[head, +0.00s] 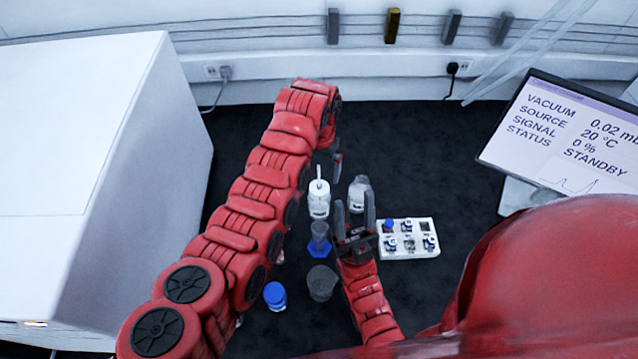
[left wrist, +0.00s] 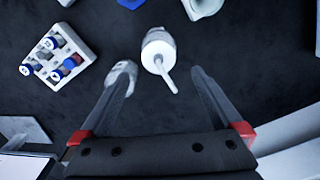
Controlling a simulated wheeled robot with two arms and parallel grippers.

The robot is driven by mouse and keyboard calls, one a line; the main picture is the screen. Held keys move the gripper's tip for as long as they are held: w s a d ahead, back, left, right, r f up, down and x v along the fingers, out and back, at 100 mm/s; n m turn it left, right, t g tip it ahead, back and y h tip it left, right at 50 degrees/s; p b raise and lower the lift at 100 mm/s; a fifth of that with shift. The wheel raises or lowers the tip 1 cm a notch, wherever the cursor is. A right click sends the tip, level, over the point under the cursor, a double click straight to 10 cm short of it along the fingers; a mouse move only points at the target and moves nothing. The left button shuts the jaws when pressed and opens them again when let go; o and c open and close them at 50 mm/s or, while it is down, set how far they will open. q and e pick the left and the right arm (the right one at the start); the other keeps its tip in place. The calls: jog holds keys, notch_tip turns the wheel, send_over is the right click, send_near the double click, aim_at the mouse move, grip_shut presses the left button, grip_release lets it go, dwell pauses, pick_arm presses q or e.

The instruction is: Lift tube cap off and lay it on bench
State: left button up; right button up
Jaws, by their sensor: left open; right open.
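A white rack (head: 412,252) stands on the dark bench right of my right gripper, with several small blue-and-white capped tubes in it. One blue cap (head: 389,225) shows at its left back corner. The rack (left wrist: 88,53) also shows at the upper left of the left wrist view, with its tubes (left wrist: 68,66). My left gripper (head: 335,160) is open and empty, above the bench behind the bottles; its arm hides part of it. My right gripper (head: 355,212) is open, just left of the rack, with nothing seen between its fingers.
A white bottle with a thin spout (head: 319,199) and a translucent bottle (head: 359,191) stand near my grippers. A blue-based cylinder (head: 319,246), a grey beaker (head: 321,284) and a blue-capped jar (head: 275,295) stand nearer. A white box (head: 90,150) is left, a monitor (head: 565,135) right.

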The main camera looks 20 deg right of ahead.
aim_at(319, 183)
pick_arm(q)
jog(key=shift+s+f, duration=0.15)
jog(key=shift+f, duration=0.45)
jog(key=shift+f+p, duration=0.2)
jog(key=shift+p, duration=0.35)
jog(key=shift+s+a+f+p, duration=0.15)
jog(key=shift+s+f+p, duration=0.05)
jog(key=shift+f+p, duration=0.8)
jog(key=shift+f+b, duration=0.4)
jog(key=shift+f, duration=1.1)
jog(key=c, duration=1.4)
